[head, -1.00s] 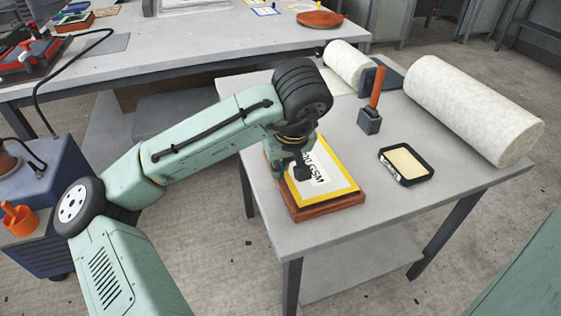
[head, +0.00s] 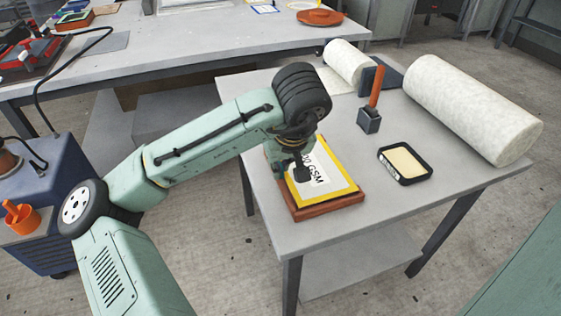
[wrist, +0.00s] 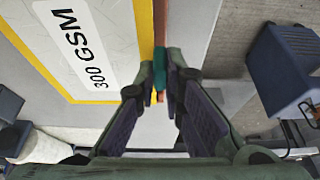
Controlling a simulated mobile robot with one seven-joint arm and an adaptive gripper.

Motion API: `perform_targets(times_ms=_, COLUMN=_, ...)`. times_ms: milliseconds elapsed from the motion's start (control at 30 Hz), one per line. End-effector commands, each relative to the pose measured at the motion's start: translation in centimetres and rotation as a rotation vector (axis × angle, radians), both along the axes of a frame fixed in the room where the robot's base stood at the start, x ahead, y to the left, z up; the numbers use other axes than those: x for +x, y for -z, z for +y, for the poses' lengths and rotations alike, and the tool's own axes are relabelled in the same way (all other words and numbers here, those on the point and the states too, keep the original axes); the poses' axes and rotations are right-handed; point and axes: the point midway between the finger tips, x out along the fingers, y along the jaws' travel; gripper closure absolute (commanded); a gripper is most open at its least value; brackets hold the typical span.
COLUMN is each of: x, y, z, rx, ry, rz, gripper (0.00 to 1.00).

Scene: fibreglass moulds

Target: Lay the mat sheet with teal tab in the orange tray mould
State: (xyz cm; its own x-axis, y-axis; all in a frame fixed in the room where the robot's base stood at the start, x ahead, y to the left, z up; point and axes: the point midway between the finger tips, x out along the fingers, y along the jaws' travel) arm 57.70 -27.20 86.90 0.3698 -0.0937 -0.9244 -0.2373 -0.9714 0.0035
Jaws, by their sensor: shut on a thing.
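The mat sheet (head: 336,184) is white with a yellow border and a "300 GSM" label. It lies on a reddish-brown board (head: 322,211) on the near table, and it also shows in the wrist view (wrist: 115,25). My gripper (wrist: 161,84) is at the sheet's edge, its fingertips shut on a teal tab (wrist: 160,66). In the head view my wrist hides the tab and part of the sheet. An orange-rimmed tray (head: 76,23) sits at the far left of the back bench; I cannot tell for sure that it is the orange tray mould.
The near table (head: 392,213) also bears a black-rimmed tray (head: 404,164), a grey holder (head: 369,121) with an orange handle and large white rolls (head: 472,108). A round orange dish (head: 320,17) lies on the back bench (head: 200,55). The near table's front is clear.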

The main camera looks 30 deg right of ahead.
Motion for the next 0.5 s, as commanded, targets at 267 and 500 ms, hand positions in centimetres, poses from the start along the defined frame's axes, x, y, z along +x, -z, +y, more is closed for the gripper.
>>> perform_targets(times_ms=267, x=0.01, y=0.09, z=0.01, rx=0.0, ry=0.0, rz=-0.001, gripper=1.0)
perform_targets(times_ms=500, x=0.01, y=0.71, z=0.0, rx=0.0, ry=0.0, rz=0.0, gripper=1.0)
